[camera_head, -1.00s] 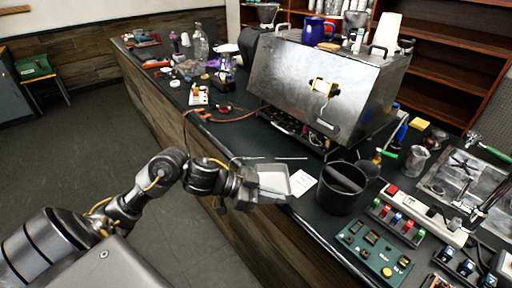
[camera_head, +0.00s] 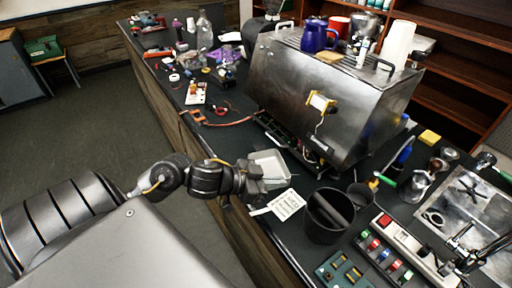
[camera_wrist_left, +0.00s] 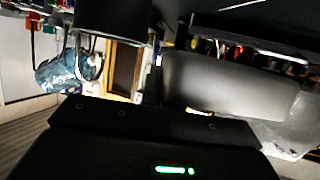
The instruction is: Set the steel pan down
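The steel pan (camera_head: 268,161), a shallow light-grey rectangular tray, is at the counter's near edge in front of the big steel machine. My left gripper (camera_head: 262,184) is at the pan's near side and appears shut on its rim; the fingertips are partly hidden. The pan looks low over the counter, but I cannot tell whether its base touches. In the left wrist view a grey panel (camera_wrist_left: 225,85), likely the pan, fills the right middle. My right gripper is not in view.
A white printed card (camera_head: 287,205) lies just right of the pan. A black bin (camera_head: 327,222) stands beyond it. The steel machine (camera_head: 325,95) blocks the space behind. An orange cable tool (camera_head: 215,119) lies to the left, with some bare counter around it.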

